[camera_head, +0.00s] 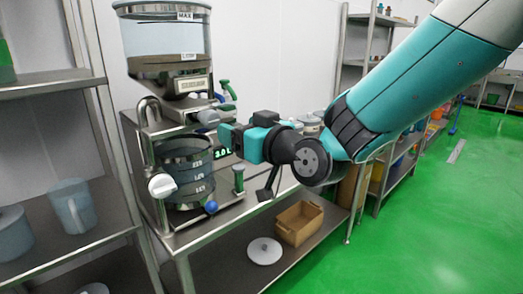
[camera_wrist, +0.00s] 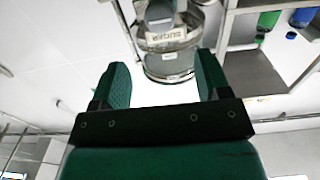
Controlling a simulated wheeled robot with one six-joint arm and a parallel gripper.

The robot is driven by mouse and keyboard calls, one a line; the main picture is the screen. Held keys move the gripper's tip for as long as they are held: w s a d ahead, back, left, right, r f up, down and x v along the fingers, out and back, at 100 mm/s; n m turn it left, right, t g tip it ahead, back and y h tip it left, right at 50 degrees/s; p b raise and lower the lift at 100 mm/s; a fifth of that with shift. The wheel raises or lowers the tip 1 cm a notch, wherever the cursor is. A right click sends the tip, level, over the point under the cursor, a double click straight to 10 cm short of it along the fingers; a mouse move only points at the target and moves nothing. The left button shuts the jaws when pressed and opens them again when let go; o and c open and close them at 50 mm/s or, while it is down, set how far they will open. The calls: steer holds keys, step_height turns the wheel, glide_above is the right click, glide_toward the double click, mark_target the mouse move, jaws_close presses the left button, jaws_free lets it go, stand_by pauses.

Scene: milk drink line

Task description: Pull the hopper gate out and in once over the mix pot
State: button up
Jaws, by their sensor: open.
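The clear hopper (camera_head: 165,38) stands at the upper left in the head view, with a MAX mark and dark contents low inside. Below it a grey rounded handle (camera_head: 207,117), which looks like the gate's pull, sticks out towards my gripper. The mix pot (camera_head: 187,170), a clear marked vessel, stands under the hopper. My gripper (camera_head: 226,136) is just right of the handle and slightly lower. In the wrist view my gripper (camera_wrist: 162,65) is open, with nothing between its fingers. A grey round end (camera_wrist: 160,14) shows beyond them, beside a clear container labelled SUGAR (camera_wrist: 165,38).
A white knob (camera_head: 162,186) and a blue ball (camera_head: 211,207) are near the pot. A tan bin (camera_head: 299,222) and white disc (camera_head: 264,251) are on the lower shelf. Green floor (camera_head: 440,220) is open at right.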

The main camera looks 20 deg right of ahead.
steer(key=b+v, duration=0.1)
steer(key=v, duration=0.4)
steer(key=shift+s+d+b, duration=0.15)
steer(key=shift+s+b, duration=0.15)
stand_by(0.8)
steer(key=s+a+f+n+g, duration=0.2)
steer(key=s+a+f+g, duration=0.2)
steer(key=s+f+g, duration=0.4)
steer(key=s+d+f+g+h, duration=0.2)
steer(key=s+g, duration=0.6)
steer(key=s, duration=0.5)
steer(key=shift+s+d+f+h, duration=0.25)
steer(key=shift+d+h, duration=0.45)
steer(key=shift+d, duration=0.25)
